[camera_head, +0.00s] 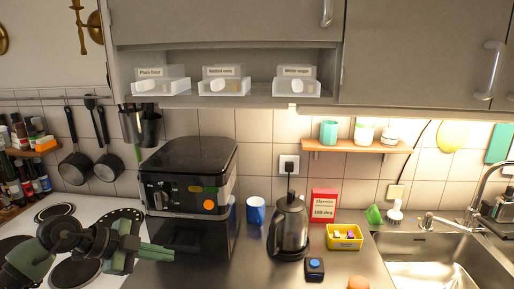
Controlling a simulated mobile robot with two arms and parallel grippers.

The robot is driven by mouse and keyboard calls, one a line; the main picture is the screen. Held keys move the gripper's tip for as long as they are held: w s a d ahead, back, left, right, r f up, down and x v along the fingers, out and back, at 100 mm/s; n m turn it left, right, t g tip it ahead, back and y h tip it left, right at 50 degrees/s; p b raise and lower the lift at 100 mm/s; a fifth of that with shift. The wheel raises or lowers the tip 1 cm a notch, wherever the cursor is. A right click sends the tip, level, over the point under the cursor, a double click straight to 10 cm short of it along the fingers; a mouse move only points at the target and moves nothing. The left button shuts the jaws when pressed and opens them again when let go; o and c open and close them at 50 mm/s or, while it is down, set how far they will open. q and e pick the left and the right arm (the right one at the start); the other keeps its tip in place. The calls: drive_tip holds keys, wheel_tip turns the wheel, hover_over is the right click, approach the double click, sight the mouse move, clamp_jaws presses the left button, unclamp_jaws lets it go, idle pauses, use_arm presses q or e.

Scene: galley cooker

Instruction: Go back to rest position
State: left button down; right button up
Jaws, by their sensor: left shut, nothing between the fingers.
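My left gripper (158,252) is at the lower left, over the right side of the white hob (92,207). Its green fingers point right and are shut with nothing between them. They appear in front of the lower part of the dark cooker (190,180); I cannot tell whether they touch it. My left arm comes in from the left edge. My right gripper is not in view.
A kettle (289,228), a blue mug (256,210), a red sign (323,205) and a yellow bin (344,236) stand on the counter (260,271). The sink (440,260) is at right. Labelled drawers (225,86) sit under the upper cupboards. Pans (75,167) hang at left.

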use_arm(q)
drive_tip(key=s+d+r+n+t+h, duration=0.35)
drive_tip(key=d+r+t+h, duration=0.25)
drive_tip(key=d+r+t, duration=0.35)
drive_tip(key=s+a+f+n+g+y, duration=0.1)
drive_tip(key=s+a+f+n+y, duration=0.4)
drive_tip(key=f+n+y, duration=0.4)
drive_tip(key=s+a+f+n+g+y, duration=0.1)
drive_tip(key=s+a+f+n+y, duration=0.1)
drive_tip(key=a+f+n+y, duration=0.65)
drive_tip(key=s+d+f+m+g+h, duration=0.25)
drive_tip(key=s+f+g, duration=0.25)
drive_tip(key=s+f, duration=0.45)
drive_tip(key=s+d+f+m+g+h, duration=0.1)
drive_tip(key=s+d+f+g, duration=0.35)
drive_tip(key=s, duration=0.85)
wheel_tip(320, 180, down, 28)
drive_tip(key=s+a+g, duration=0.1)
drive_tip(key=s+g, duration=0.1)
drive_tip(key=s+a+f+g, duration=0.1)
drive_tip(key=s+a+f, duration=0.2)
drive_tip(key=s+f, duration=1.2)
drive_tip(key=shift+s+f, duration=0.2)
drive_tip(key=shift+s, duration=0.6)
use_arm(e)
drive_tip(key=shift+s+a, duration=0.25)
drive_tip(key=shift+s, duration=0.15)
